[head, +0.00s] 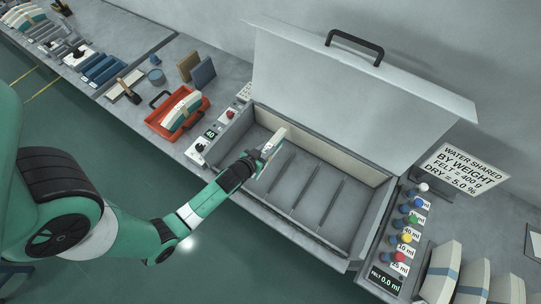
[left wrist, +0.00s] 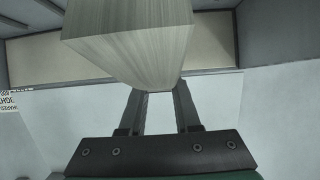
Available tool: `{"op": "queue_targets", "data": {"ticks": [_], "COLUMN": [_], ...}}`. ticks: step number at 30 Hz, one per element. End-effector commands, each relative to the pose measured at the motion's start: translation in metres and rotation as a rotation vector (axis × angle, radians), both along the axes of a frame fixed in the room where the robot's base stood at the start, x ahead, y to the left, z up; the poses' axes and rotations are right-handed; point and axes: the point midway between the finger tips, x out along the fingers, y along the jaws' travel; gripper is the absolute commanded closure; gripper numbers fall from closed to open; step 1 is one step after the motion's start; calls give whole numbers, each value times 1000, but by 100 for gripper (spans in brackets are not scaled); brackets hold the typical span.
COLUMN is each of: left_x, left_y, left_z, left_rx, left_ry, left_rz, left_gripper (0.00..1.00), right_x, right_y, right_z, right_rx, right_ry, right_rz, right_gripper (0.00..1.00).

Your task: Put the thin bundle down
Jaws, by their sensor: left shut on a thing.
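My left gripper (head: 258,161) is shut on the thin bundle (head: 273,143), a pale slab, at the left end of the open grey box (head: 340,256). In the left wrist view the bundle (left wrist: 130,45) stands out beyond the two dark fingers (left wrist: 157,98), its pale fibrous face toward the camera. The bundle is tilted in the head view. I cannot tell whether its lower end touches the box floor. My right gripper is not in view.
The box has a raised lid (head: 350,90) and thin dividers on its floor; its right side is empty. A red tray (head: 160,122) with a banded bundle stands to the left. Coloured knobs (head: 407,230) and more banded bundles (head: 441,272) are at the right.

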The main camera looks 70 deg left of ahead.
Motion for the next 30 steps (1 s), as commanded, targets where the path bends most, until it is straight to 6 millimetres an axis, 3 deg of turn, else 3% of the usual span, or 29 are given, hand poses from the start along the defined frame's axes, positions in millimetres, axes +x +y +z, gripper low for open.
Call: {"op": "queue_targets", "data": {"ticks": [7,14,25,26,30], "left_x": [9,15,14,14,14], "left_y": [0,0,0,0,0], "left_z": [-10,-45,-49,-50,-49], "left_rx": [1,1,0,-1,-1], "left_ry": [-3,-2,-3,-1,-1], "left_rz": [0,2,3,3,4], "left_gripper": [100,100,100,67,42], "right_x": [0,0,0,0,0], "right_y": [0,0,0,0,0], "right_z": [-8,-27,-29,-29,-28], "right_rx": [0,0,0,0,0], "right_ry": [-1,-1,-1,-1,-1], "right_rz": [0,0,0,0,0], "right_gripper": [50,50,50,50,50]}}
